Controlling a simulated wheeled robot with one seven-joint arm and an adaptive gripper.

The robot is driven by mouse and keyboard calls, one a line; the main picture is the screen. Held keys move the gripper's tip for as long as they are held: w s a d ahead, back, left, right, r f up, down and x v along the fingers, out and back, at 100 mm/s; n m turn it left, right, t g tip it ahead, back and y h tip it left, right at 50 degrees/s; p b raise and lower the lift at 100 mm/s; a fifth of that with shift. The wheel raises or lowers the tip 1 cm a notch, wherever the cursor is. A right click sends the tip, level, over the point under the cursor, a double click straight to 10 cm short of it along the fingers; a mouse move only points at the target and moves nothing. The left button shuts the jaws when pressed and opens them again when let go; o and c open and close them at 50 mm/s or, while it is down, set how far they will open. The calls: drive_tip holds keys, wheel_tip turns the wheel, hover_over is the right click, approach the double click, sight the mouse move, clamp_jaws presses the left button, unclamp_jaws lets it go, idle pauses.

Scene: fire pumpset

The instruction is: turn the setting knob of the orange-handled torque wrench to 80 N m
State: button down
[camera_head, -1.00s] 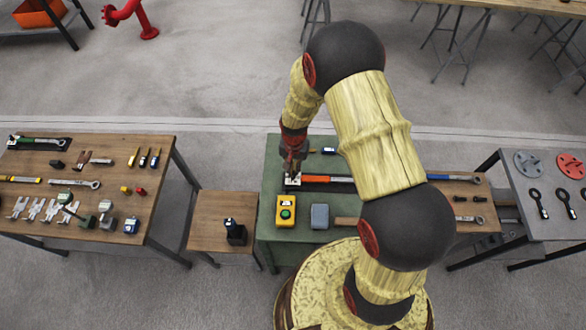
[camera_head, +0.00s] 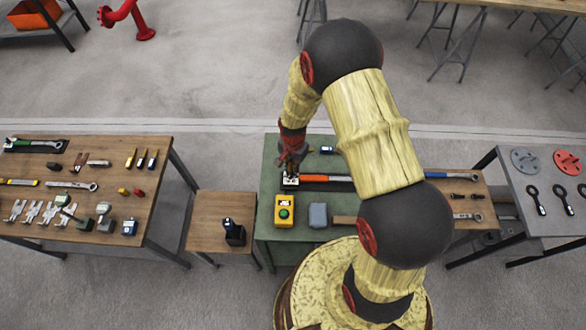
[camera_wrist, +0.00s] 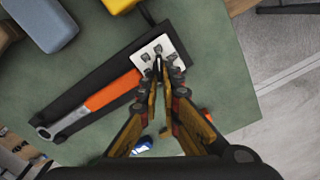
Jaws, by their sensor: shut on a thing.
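The orange-handled torque wrench (camera_head: 313,178) lies flat in a dark holder on the green bench. In the wrist view, its orange grip (camera_wrist: 112,92) runs from the ratchet head at lower left to a white plate (camera_wrist: 156,56) with several small dark posts. My gripper (camera_head: 290,174) points down over the wrench's left end. In the wrist view, my gripper (camera_wrist: 159,68) has its fingertips nearly together at the handle end, by the white plate, shut on the setting knob. The fingers hide most of the knob, and the scale cannot be read.
A yellow box with a green button (camera_head: 284,210) and a grey-blue box (camera_head: 318,215) stand on the bench in front of the wrench. A tool table (camera_head: 150,205) is at left. My arm covers the bench's right part.

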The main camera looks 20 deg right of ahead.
drive_tip(key=c, duration=2.1)
unclamp_jaws()
drive_tip(key=shift+o, duration=0.5)
wheel_tip(320, 180, up, 12)
